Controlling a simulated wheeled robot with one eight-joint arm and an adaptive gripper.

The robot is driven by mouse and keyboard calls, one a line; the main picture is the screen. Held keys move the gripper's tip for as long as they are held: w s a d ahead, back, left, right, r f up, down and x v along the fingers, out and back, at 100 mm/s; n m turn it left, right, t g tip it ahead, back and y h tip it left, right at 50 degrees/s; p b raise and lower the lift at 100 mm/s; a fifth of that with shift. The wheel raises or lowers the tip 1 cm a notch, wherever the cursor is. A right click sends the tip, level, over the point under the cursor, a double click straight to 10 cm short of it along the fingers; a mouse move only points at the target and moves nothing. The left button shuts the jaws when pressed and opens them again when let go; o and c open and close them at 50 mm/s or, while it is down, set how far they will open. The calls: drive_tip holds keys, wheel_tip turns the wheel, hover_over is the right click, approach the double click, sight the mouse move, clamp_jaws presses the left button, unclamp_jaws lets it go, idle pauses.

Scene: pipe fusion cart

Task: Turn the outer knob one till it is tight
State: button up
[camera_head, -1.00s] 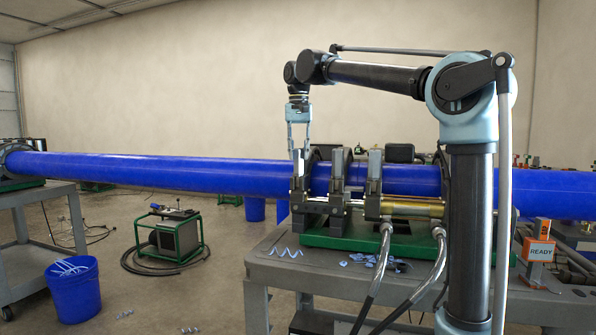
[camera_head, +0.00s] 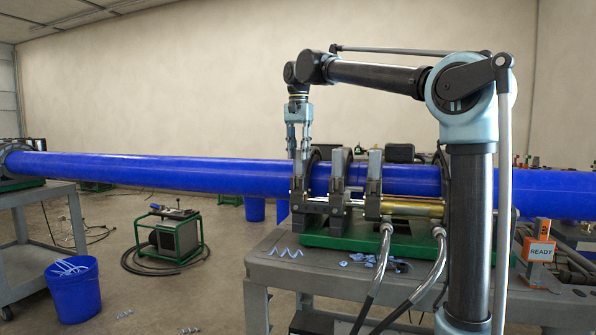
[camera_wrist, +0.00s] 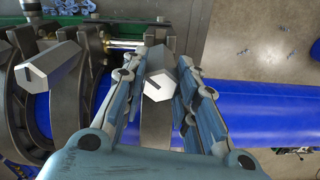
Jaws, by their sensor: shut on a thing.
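The outer knob (camera_wrist: 162,77), a grey hexagonal piece, sits between my fingers in the wrist view. My gripper (camera_wrist: 158,78) is shut on it, with one finger on each side. In the head view my gripper (camera_head: 299,150) points straight down onto the outermost clamp at the left end of the fusion machine. There the fingers hide most of the knob. The blue pipe (camera_head: 150,168) runs through the clamps (camera_head: 337,180).
A second hexagonal knob (camera_wrist: 50,72) stands to the left in the wrist view, close to my gripper. The cart (camera_head: 290,275) carries the green machine base (camera_head: 350,243), hoses and blue shavings. A blue bucket (camera_head: 75,290) stands on the floor at left.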

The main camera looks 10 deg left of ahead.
drive_tip(key=shift+m, duration=0.5)
drive_tip(key=shift+m, duration=1.5)
drive_tip(key=shift+w+m, duration=0.1)
drive_tip(key=shift+m, duration=1.4)
